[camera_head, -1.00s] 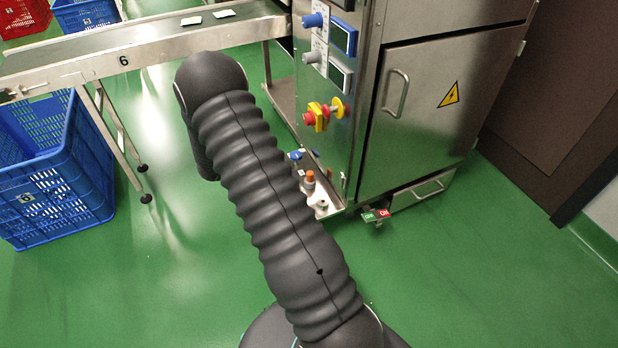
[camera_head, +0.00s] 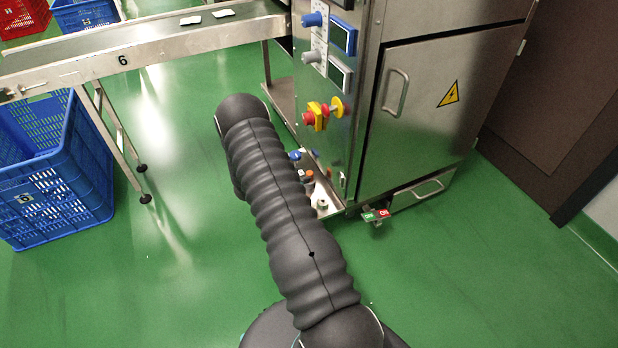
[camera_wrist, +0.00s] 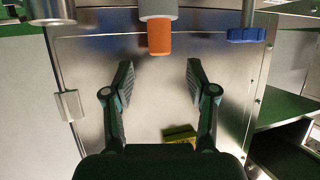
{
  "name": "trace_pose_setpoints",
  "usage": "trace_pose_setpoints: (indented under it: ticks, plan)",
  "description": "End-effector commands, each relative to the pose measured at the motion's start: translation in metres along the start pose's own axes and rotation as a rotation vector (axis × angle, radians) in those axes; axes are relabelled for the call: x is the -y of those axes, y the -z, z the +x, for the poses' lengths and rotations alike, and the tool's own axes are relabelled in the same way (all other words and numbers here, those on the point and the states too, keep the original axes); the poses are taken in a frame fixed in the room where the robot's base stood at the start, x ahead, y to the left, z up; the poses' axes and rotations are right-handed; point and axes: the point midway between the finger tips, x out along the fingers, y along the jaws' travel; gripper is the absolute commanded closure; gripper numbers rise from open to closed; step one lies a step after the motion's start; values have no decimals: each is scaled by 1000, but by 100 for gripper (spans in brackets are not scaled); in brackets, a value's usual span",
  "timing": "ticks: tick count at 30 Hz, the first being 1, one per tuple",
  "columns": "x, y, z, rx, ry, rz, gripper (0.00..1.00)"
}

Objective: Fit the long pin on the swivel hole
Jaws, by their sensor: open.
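In the wrist view my gripper (camera_wrist: 160,78) is open and empty, its two fingers apart in front of a bare steel panel. A grey cylinder with an orange end (camera_wrist: 158,38) is at the top middle, beyond the fingertips and apart from them. A blue piece on a metal rod (camera_wrist: 246,34) is at the upper right. I cannot tell which part is the long pin or the swivel hole. In the head view my arm hides the gripper and part of the low tray (camera_head: 328,199) at the machine's foot.
The steel cabinet (camera_head: 430,115) carries a red and yellow switch (camera_head: 316,116), a blue knob (camera_head: 312,20) and a grey knob (camera_head: 311,57). A conveyor (camera_head: 150,50) and a blue crate (camera_head: 60,180) are on the left. Green floor is clear between crate and arm.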

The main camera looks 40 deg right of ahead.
Motion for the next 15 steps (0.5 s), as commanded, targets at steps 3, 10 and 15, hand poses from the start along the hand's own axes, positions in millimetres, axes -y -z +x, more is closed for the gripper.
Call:
trace_pose_setpoints:
  ticks: [3,10,15]
  plan:
    - [0,0,5,0,0,0,43]
    - [-1,-2,24,0,-2,1,43]
    - [-1,-4,48,0,-2,1,43]
